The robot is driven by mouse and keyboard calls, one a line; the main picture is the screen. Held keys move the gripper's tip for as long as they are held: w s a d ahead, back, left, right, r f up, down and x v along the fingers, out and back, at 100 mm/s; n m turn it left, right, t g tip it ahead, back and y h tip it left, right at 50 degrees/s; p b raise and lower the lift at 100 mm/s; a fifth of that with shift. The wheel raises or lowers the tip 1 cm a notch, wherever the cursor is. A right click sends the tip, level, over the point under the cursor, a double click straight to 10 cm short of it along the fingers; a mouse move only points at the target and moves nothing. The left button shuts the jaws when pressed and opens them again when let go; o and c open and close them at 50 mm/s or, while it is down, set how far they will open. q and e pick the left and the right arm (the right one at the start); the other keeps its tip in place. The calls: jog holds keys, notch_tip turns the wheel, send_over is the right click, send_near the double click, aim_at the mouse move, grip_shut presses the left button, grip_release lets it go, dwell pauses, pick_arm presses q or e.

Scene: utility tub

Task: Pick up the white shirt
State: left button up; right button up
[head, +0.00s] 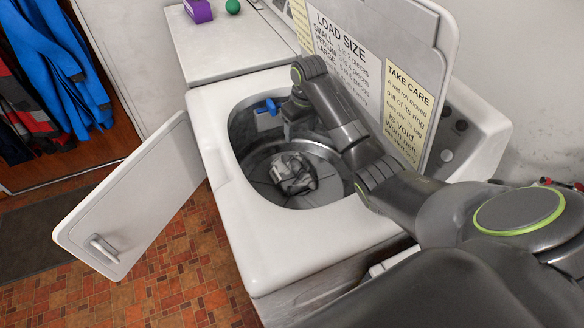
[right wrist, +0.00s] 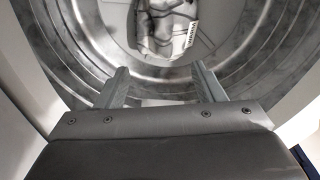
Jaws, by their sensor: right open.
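The white shirt (head: 293,173) lies crumpled at the bottom of the round metal tub (head: 330,188) of the washer. It looks white and grey with dark lines. In the right wrist view the shirt (right wrist: 168,25) shows at the top, beyond the fingertips, with a small printed label. My right gripper (head: 288,136) reaches down into the tub opening, above and behind the shirt in the head view. In the right wrist view its two fingers (right wrist: 160,82) are apart with nothing between them. My left gripper is out of view.
The washer's white rim (head: 240,205) surrounds the tub. A raised lid (head: 375,65) with paper notices stands behind. A blue-and-white fitting (head: 266,112) sits at the tub's back left. An open white door (head: 140,205) juts out at left. A purple item and green ball rest on the neighbouring top.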

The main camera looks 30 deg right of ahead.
send_near(295, 161)
jog(key=shift+d+f, duration=0.2)
jog(key=shift+f, duration=0.1)
jog(key=f, duration=0.3)
jog(key=shift+w+f, duration=0.25)
jog(key=shift+w, duration=0.05)
jog(key=shift+f, duration=0.3)
jog(key=f, duration=0.3)
jog(key=shift+w+a+f, duration=0.2)
jog(key=shift+a+f, duration=0.1)
jog(key=shift+f, duration=0.05)
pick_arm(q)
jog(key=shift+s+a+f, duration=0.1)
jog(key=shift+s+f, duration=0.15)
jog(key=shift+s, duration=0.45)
pick_arm(e)
jog(key=shift+w+f, duration=0.15)
jog(key=shift+f, duration=0.5)
jog(key=shift+c, duration=0.4)
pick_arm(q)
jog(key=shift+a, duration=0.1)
pick_arm(e)
grip_shut()
